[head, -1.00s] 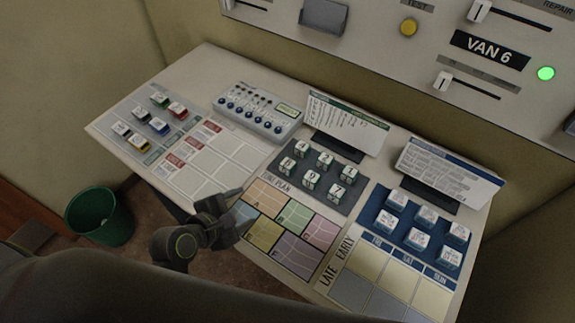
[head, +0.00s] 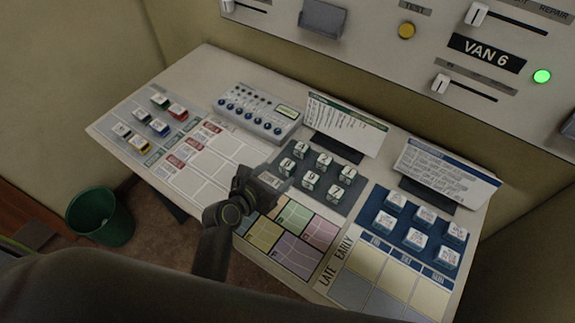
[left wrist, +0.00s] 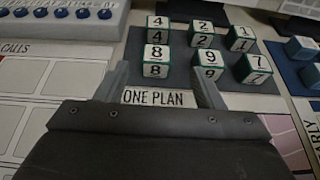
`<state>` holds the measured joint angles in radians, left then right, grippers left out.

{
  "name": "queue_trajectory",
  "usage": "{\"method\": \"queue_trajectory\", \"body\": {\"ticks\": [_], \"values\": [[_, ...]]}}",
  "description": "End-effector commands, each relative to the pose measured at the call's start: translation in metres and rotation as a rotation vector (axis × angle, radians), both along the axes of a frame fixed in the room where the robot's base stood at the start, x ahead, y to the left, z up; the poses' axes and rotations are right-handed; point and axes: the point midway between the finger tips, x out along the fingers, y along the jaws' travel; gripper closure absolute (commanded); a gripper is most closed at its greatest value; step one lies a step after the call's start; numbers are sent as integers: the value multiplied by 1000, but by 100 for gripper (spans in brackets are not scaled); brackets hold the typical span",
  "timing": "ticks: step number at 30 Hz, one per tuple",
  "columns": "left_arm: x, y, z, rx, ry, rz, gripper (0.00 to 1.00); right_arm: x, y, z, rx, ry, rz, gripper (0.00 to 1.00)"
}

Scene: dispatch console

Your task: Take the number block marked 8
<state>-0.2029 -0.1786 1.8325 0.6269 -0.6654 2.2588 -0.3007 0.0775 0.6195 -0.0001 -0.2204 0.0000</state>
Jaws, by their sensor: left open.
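The number block marked 8 (left wrist: 156,60) is a white cube with a dark green lower band, standing upright on the dark grey mat (head: 350,205). It is in the near row, at the left end; it also shows in the head view (head: 287,165). My left gripper (left wrist: 160,78) is open and empty. Its fingers point at the 8 block, a short way in front of it, with one finger towards each side. I cannot tell their exact height. My right gripper is not in view.
Block 9 (left wrist: 208,66) stands close right of the 8, and block 4 (left wrist: 157,26) is close behind it. Several other number blocks share the mat. A propped card (head: 342,125) stands behind the blocks.

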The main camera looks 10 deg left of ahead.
Motion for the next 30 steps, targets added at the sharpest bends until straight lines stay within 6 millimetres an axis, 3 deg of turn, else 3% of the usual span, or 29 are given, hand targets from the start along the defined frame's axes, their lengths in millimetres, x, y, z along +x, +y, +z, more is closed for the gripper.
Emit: {"method": "queue_trajectory", "body": {"ticks": [6, 14, 24, 30], "values": [[24, -10, -11, 0, 0, -1, 38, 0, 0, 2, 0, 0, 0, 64], [35, -14, -16, 1, 1, -1, 38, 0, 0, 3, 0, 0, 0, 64], [67, -24, -33, 1, 1, -1, 38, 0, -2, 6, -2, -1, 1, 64], [74, -26, -37, 2, 0, 1, 38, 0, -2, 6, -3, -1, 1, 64]]}}
